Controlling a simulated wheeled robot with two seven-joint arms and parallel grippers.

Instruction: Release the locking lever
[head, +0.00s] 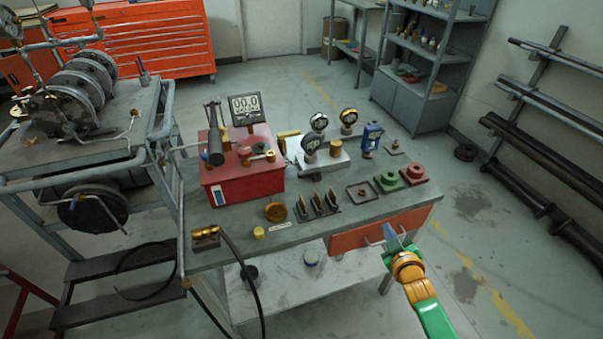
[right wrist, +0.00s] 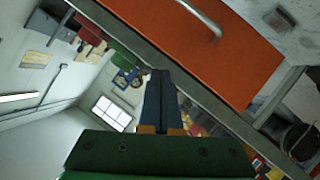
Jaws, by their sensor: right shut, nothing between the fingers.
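A red box (head: 240,175) stands on the workbench, left of the middle. A dark lever-like part with a thick black end (head: 215,145) rises at its left side; I cannot tell surely whether this is the locking lever. My right gripper (head: 388,233) is at the bench's front edge, low and to the right, well apart from the red box. In the right wrist view its two dark fingers (right wrist: 159,85) are together with nothing between them. My left gripper is not in view.
An orange drawer (head: 375,231) with a metal handle (right wrist: 203,20) is close to my right gripper. The workbench (head: 345,220) carries gauges, a digital display (head: 245,106), a brass wheel (head: 276,212) and red and green flanged parts. A pipe cart (head: 75,170) stands left.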

